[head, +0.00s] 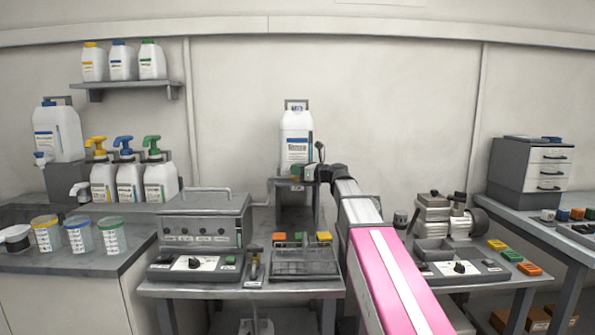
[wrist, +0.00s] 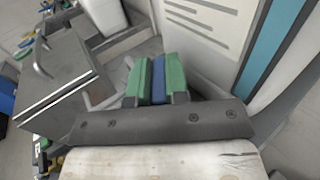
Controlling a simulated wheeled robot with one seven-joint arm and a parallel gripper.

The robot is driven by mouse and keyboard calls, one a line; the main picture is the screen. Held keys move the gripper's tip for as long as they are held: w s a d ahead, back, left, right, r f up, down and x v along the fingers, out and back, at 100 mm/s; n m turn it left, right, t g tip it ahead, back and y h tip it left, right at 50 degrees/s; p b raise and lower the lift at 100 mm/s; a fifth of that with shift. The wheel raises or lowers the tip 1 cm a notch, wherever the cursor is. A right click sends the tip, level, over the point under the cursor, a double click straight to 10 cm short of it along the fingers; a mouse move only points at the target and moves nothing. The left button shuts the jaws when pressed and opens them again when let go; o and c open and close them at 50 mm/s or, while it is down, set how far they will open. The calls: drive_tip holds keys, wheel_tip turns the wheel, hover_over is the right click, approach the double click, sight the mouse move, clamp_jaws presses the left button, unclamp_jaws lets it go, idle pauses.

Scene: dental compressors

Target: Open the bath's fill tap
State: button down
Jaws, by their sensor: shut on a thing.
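My gripper (wrist: 157,98) shows in the wrist view with its two green fingertips shut on a small blue piece, the tap handle (wrist: 158,80). In the head view my gripper (head: 312,172) is at the foot of the white bottle (head: 297,135), which stands on a raised grey stand (head: 297,188). The tap's body is mostly hidden behind my gripper. The grey bath (head: 203,225) with its closed lid is at the left of the stand. A thin pipe (head: 259,203) shows between bath and stand. The bath's corner also shows in the wrist view (wrist: 60,65).
A wire rack (head: 303,262) and a control box (head: 195,265) with a dial stand on the front bench. A grey machine (head: 440,220) is at the right. Pump bottles (head: 130,180) and lidded cups (head: 78,235) stand on the left counter.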

drive_tip(key=shift+n+g+y, duration=0.6)
drive_tip(key=shift+n+g, duration=0.35)
drive_tip(key=shift+g, duration=0.4)
drive_tip(key=shift+n+g+y, duration=0.6)
drive_tip(key=shift+n+g, duration=0.35)
drive_tip(key=shift+g, duration=0.4)
drive_tip(key=c, duration=1.4)
unclamp_jaws()
drive_tip(key=v, duration=1)
drive_tip(key=shift+d, duration=0.4)
